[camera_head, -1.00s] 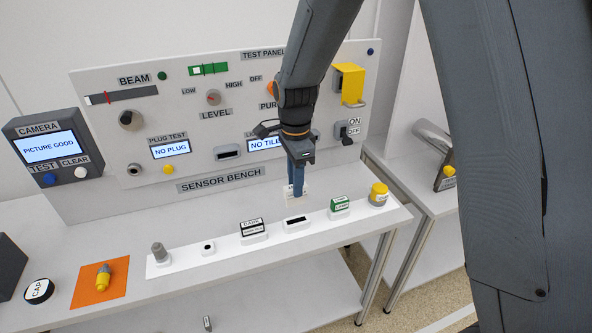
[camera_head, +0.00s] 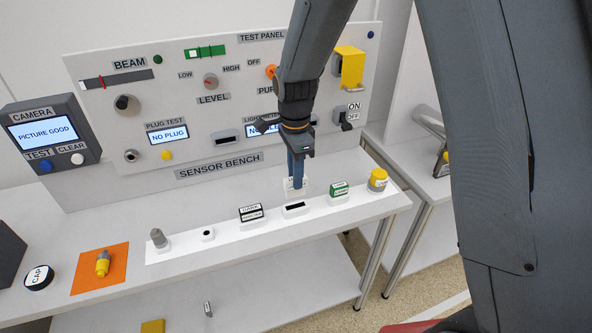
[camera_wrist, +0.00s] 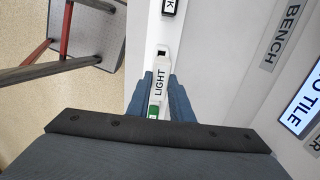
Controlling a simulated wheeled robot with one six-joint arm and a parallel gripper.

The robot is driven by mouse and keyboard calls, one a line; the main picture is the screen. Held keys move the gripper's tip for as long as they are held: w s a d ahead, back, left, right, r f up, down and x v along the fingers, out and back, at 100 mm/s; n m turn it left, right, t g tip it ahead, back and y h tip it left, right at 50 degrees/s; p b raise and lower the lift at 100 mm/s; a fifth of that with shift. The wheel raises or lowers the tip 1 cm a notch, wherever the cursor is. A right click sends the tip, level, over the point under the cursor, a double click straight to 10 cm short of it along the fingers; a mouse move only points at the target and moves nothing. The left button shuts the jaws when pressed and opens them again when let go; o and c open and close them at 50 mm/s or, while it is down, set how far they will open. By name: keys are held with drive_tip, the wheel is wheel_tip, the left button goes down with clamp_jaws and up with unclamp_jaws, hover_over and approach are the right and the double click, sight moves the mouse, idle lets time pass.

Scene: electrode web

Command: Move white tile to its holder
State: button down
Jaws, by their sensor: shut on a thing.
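The white tile (camera_wrist: 160,80), marked LIGHT, is between the blue fingers of my gripper (camera_wrist: 163,92) in the wrist view. My gripper is shut on it. In the head view my gripper (camera_head: 297,172) points down, and a white edge of the tile (camera_head: 289,186) shows beside and behind the fingers. The tile appears just behind or above a white holder with an empty black slot (camera_head: 296,207). The gap between tile and slot cannot be judged exactly. In the wrist view the tile hides what lies directly below it.
A dark tile (camera_head: 250,212) stands left of the slot and a green tile (camera_head: 338,188) right of it. A yellow-topped part (camera_head: 378,179) stands at the strip's right end. The test panel (camera_head: 205,120) rises close behind. A yellow plug (camera_head: 103,263) lies on an orange mat (camera_head: 117,270).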

sight(295, 196)
drive_tip(key=shift+f+b, duration=0.5)
drive_tip(key=shift+f, duration=0.95)
drive_tip(key=shift+p, duration=0.6)
idle(0.6)
drive_tip(key=shift+f+b, duration=0.9)
drive_tip(key=shift+f, duration=1.15)
drive_tip(key=c, duration=1.5)
unclamp_jaws()
drive_tip(key=shift+r, duration=0.1)
drive_tip(key=shift+r+b, duration=1.15)
drive_tip(key=shift+r, duration=2.7)
